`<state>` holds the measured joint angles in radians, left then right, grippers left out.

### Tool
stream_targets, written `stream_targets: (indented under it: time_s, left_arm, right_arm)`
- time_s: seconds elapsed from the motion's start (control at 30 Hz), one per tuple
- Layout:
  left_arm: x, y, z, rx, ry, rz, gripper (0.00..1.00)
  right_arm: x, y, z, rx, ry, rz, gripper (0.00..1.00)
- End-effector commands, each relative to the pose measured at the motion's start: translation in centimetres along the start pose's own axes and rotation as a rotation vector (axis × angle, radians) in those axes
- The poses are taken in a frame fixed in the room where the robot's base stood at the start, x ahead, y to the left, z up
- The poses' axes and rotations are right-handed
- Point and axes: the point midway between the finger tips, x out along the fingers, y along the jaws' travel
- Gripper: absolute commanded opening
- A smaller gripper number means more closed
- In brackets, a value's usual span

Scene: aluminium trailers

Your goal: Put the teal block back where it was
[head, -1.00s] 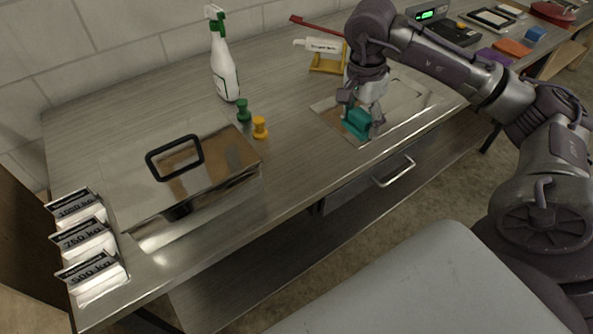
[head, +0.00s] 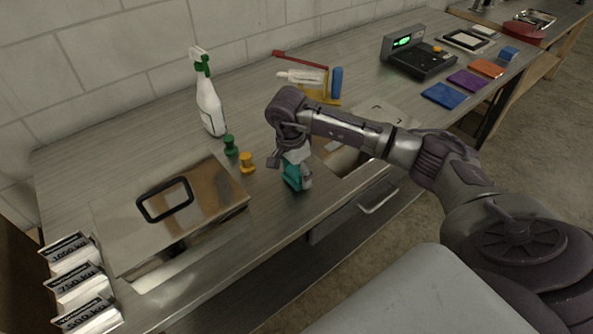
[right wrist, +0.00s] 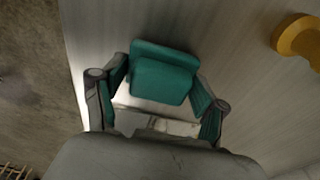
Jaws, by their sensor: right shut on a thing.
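The teal block (head: 291,175) is between the fingers of my right gripper (head: 291,182), over the front part of the metal table (head: 235,226). In the right wrist view the teal block (right wrist: 162,76) sits between the two fingers of the right gripper (right wrist: 160,95), which are shut on it. I cannot tell for certain whether the block touches the table. Part of it is hidden by the fingers in the head view. My left gripper is not in view.
Left of the block stand a yellow peg (head: 247,162) and a green peg (head: 230,145). A metal box with a black handle (head: 165,199) is further left. A spray bottle (head: 208,100) stands behind. A recessed plate (head: 345,158) lies right, partly behind my arm. A scale (head: 420,58) is far right.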

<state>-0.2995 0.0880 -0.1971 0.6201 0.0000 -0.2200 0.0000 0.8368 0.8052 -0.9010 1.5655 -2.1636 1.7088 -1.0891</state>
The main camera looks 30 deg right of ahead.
Motion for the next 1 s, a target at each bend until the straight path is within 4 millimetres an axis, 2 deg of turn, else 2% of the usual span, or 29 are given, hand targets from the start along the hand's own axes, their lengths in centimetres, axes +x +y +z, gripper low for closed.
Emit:
stream_targets:
  time_s: [0.07, 0.43, 0.47, 0.6, 1.0]
  left_arm:
    - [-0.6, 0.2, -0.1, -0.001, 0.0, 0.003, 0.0]
    - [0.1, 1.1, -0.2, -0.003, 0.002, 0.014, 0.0]
    - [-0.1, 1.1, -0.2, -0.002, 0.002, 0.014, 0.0]
    - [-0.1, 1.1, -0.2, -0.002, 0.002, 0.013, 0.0]
    - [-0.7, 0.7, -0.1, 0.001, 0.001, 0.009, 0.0]
  right_arm:
    - [0.7, 0.0, 0.2, 0.0, -0.001, 0.001, 0.4]
    - [1.4, 0.0, 0.2, 0.0, 0.0, -0.002, 0.4]
    - [1.2, 0.0, 0.1, 0.0, 0.0, -0.002, 0.77]
    - [1.2, 0.0, 0.1, 0.0, 0.0, -0.001, 0.97]
    - [0.6, 0.0, 0.1, 0.0, -0.001, -0.001, 0.97]
